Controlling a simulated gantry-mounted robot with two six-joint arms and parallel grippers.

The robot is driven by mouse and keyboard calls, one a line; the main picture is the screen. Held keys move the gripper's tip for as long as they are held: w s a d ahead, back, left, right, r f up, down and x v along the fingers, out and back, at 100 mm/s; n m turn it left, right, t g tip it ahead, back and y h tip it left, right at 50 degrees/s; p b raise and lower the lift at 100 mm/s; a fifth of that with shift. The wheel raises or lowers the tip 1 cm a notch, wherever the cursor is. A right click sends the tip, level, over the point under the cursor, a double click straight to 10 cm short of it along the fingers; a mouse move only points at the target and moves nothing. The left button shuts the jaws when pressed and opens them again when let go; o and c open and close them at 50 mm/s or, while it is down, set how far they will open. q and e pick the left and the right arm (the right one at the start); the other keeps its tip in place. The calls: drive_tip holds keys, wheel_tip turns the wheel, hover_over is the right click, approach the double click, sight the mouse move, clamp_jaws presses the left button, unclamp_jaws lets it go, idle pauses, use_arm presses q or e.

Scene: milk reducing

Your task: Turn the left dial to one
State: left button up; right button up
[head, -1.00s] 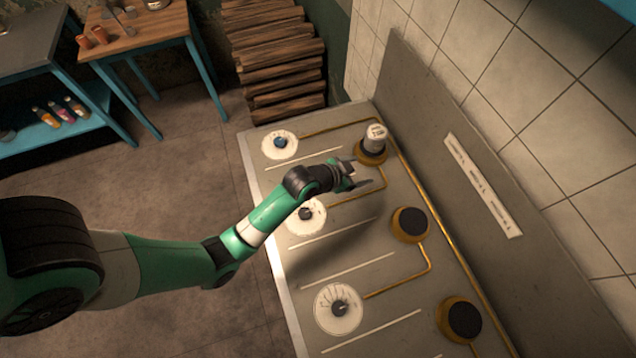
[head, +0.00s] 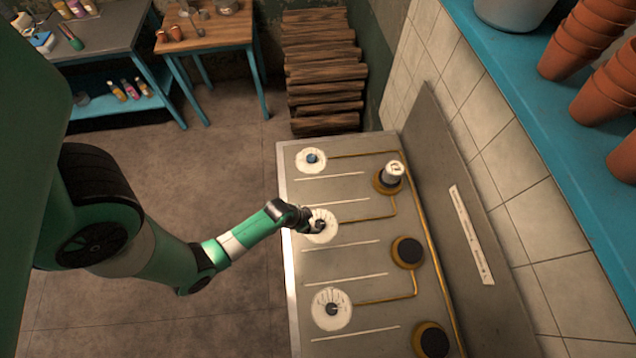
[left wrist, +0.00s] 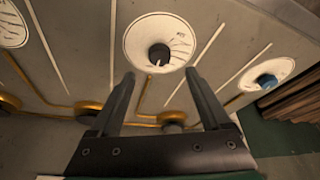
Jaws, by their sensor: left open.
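Three white round dials lie in a row along the bench. The far dial (head: 312,160) has a blue knob and also shows at the right of the left wrist view (left wrist: 266,75). The middle dial (head: 327,236) has a dark knob and is partly covered by my left gripper (head: 314,222) in the head view. In the left wrist view the middle dial (left wrist: 160,42) lies just beyond the open, empty fingers (left wrist: 160,76), its knob between their line. The near dial (head: 332,309) has a dark knob. Contact with a knob cannot be told. My right gripper is out of view.
A small white-topped container (head: 393,172) stands on the far burner. Dark burners (head: 408,251) line the bench (head: 360,275) near its upright back panel (head: 450,215). A blue shelf (head: 555,130) with pots is at the right, and stacked wood (head: 322,75) lies behind.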

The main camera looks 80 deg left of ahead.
sight(320, 224)
use_arm(q)
drive_tip(key=b+x, duration=0.3)
drive_tip(key=x, duration=0.4)
drive_tip(key=shift+w+f, duration=0.2)
drive_tip(key=shift+f, duration=0.05)
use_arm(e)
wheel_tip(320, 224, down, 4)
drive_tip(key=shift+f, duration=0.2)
use_arm(q)
clamp_jaws()
